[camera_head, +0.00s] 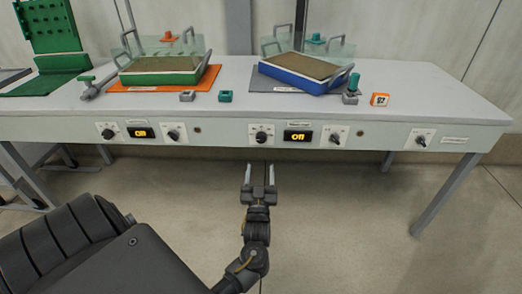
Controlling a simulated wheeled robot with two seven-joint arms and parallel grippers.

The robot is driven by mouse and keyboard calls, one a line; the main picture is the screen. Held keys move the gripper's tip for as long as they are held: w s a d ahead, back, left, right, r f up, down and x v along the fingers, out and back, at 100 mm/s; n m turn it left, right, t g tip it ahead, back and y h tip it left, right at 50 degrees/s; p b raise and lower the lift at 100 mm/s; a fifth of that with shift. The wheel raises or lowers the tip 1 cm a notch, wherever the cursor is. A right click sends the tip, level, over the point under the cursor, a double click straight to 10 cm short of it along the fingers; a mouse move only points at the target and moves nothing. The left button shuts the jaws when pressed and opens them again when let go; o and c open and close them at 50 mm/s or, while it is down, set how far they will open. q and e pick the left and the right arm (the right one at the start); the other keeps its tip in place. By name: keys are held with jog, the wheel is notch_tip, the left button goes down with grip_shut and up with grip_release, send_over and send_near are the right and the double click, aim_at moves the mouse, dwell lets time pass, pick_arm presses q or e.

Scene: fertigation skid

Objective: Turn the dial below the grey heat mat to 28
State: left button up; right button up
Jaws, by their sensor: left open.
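The grey heat mat (263,83) lies on the bench under a blue tray (289,82) of brown soil. On the bench front below it, a lit display (298,136) appears to read "Off". A dial with a dark knob (262,138) sits left of this display, and another dark knob (335,138) sits right of it. My left gripper (259,168) is open and empty, its two fingers pointing up just below the left dial, apparently not touching it. The dial markings are too small to read. My right gripper is out of view.
A green tray (160,79) stands on an orange mat (205,82), with a similar display (142,132) and knobs below. Another knob (420,141) is at far right. An orange-and-white block (379,99) sits on the bench (440,100). The floor below is clear.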

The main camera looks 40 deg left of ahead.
aim_at(261, 140)
pick_arm(q)
jog(key=x, duration=0.9)
jog(key=shift+w+a+r, duration=0.1)
jog(key=shift+w+a, duration=0.15)
jog(key=shift+w+a+r, duration=0.2)
jog(key=shift+w+a, duration=0.15)
jog(key=shift+w, duration=0.1)
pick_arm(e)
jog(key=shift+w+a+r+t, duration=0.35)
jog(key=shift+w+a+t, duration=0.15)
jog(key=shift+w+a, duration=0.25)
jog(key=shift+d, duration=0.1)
